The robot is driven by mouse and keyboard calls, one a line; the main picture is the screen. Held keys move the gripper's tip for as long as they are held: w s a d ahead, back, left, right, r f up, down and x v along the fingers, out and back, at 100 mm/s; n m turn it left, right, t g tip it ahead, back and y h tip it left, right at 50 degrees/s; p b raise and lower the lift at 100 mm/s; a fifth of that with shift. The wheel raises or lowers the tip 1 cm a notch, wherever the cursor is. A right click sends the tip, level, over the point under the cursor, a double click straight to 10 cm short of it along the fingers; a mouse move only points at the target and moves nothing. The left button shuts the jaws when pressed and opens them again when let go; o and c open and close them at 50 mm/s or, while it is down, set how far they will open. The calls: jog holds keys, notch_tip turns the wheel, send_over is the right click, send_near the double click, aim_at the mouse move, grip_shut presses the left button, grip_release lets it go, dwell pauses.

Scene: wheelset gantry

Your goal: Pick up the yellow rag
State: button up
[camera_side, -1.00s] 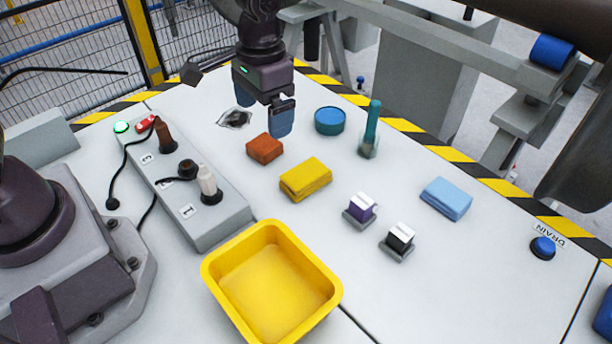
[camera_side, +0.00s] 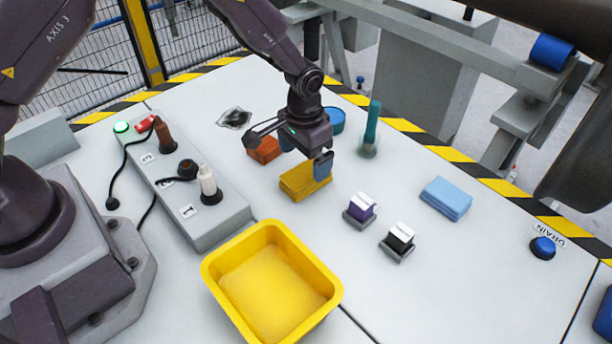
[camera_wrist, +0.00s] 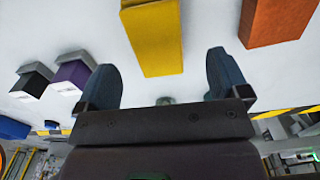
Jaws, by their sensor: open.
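The yellow rag (camera_side: 303,182) is a folded block lying on the white table, near the middle of the side view. My gripper (camera_side: 306,158) is open and empty, just above and behind the rag, with its fingers partly covering the rag's far side. In the wrist view the rag (camera_wrist: 154,36) lies beyond and between the two open fingertips of my gripper (camera_wrist: 164,72). I cannot tell whether a finger touches it.
An orange-brown block (camera_side: 264,150) lies close behind the rag. Purple (camera_side: 361,207) and black (camera_side: 399,239) blocks stand to its right, with a blue folded cloth (camera_side: 446,198) beyond. A yellow tub (camera_side: 272,283) is in front. A teal cup (camera_side: 333,120) and bottle (camera_side: 371,130) stand behind.

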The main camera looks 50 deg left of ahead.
aim_at(306, 171)
notch_tip(306, 171, down, 5)
jog(key=shift+d+r, duration=0.1)
jog(key=shift+d, duration=0.05)
jog(key=c, duration=1)
jog(key=shift+r, duration=0.1)
notch_tip(306, 171, up, 10)
jog(key=shift+f, duration=0.1)
